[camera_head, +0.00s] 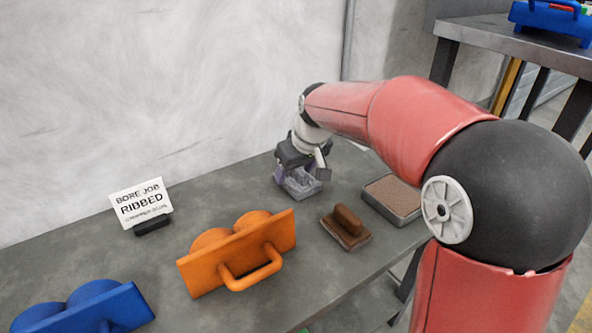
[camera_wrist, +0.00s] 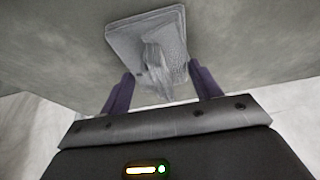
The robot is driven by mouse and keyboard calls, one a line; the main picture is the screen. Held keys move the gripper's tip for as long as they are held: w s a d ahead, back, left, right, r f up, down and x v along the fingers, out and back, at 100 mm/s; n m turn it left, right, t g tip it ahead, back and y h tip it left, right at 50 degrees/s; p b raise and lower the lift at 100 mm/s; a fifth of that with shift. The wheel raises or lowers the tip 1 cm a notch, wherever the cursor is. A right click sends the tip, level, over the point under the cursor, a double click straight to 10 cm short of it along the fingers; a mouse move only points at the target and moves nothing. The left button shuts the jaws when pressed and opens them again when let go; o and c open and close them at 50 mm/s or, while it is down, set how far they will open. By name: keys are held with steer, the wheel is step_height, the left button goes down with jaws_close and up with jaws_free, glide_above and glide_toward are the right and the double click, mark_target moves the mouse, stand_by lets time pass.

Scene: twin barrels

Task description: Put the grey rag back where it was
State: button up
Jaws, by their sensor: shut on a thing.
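The grey rag (camera_head: 299,184) is a crumpled cloth on the bench near the wall, under my gripper (camera_head: 302,172). In the wrist view the rag (camera_wrist: 165,62) hangs in a bunched fold between the two purple fingers of my gripper (camera_wrist: 163,85). My gripper is shut on the rag. A flat grey square piece (camera_wrist: 128,38) shows just beyond the fold. I cannot tell whether it is a shallow tray or part of the rag. It is also unclear whether the rag's underside touches the bench.
On the bench (camera_head: 290,285) stand a brown-handled block (camera_head: 346,226), a tray with a brown pad (camera_head: 393,197), an orange twin-barrel piece (camera_head: 238,252) and a blue one (camera_head: 85,308). A sign reading "BORE JOB RIBBED" (camera_head: 141,204) stands by the wall.

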steer(key=shift+f, duration=0.1)
steer(key=o, duration=0.4)
steer(key=shift+f, duration=0.1)
steer(key=o, duration=0.5)
